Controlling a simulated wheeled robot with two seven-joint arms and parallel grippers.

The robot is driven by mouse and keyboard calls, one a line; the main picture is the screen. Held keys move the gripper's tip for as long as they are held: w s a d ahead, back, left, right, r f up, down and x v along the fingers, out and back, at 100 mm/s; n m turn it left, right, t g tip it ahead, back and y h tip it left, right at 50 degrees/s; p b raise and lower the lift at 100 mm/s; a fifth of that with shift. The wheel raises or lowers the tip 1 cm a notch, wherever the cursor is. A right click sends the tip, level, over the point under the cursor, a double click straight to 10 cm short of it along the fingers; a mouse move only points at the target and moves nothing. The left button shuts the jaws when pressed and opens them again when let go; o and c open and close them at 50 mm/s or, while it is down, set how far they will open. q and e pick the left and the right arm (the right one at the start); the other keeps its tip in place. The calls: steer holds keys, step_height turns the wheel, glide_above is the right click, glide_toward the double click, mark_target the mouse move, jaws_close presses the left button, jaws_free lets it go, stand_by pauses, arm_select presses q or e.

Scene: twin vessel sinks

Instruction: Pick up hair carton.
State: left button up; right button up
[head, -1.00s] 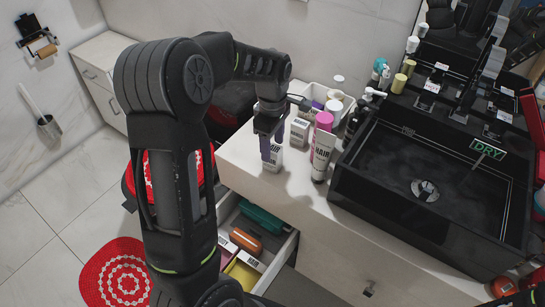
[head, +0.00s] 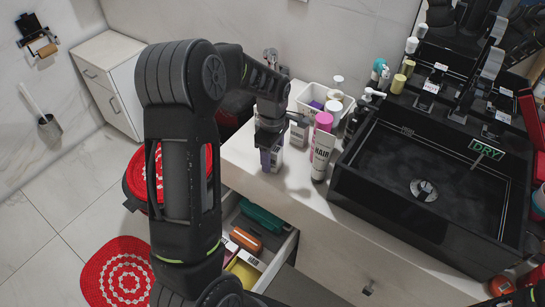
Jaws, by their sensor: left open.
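The finger and the gripper body hide much of the carton, and the far finger is not clearly seen. I cannot tell whether the fingers touch it. My right gripper is not in view.
A white HAIR tube (head: 322,157) stands close to the right, with a pink-capped bottle (head: 323,122) and another small carton (head: 299,133) behind. A white bin (head: 313,97) stands farther back. An open drawer (head: 284,252) lies below. A black sink (head: 425,190) is right.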

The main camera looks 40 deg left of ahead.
arm_select(q)
steer(key=shift+c, duration=0.5)
jaws_close()
steer(key=shift+r, duration=0.15)
step_height(320, 180, up, 10)
steer(key=shift+f+b, duration=0.1)
steer(key=shift+b, duration=0.25)
stand_by(0.6)
